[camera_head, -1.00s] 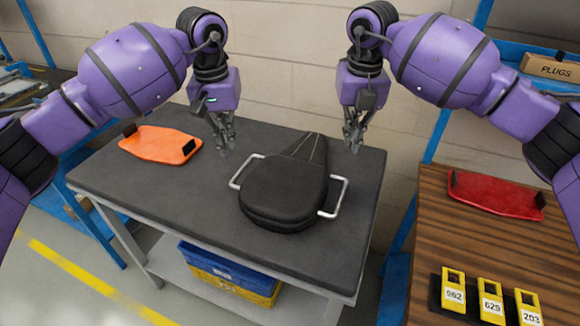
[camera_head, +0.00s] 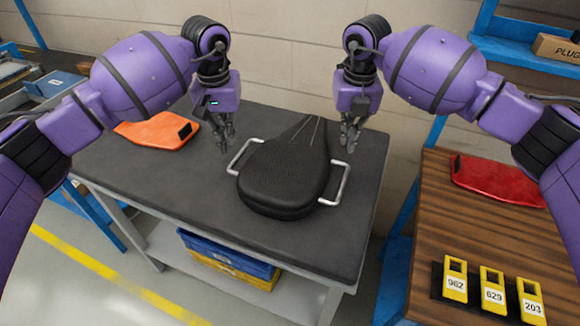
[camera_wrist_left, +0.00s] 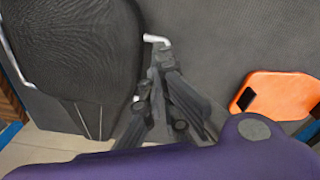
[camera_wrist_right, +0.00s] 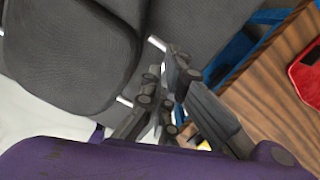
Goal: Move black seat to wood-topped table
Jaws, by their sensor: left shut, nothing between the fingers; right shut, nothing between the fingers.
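The black seat (camera_head: 281,176) lies on the dark-topped table (camera_head: 130,187), with a silver handle on each side. It also fills the left part of the left wrist view (camera_wrist_left: 72,45) and of the right wrist view (camera_wrist_right: 70,50). My left gripper (camera_head: 224,149) is shut and empty, above the table by the seat's left handle (camera_head: 236,160). My right gripper (camera_head: 349,148) is shut and empty, above the seat's right handle (camera_head: 342,182). Neither gripper visibly holds a handle. The wood-topped table (camera_head: 440,220) stands at the right, beyond a gap.
An orange panel (camera_head: 160,132) lies on the dark table's left part. On the wood-topped table are a red panel (camera_head: 495,180) and several yellow number tags (camera_head: 492,290). Between them the wood is clear. Blue and yellow bins (camera_head: 228,262) sit under the dark table.

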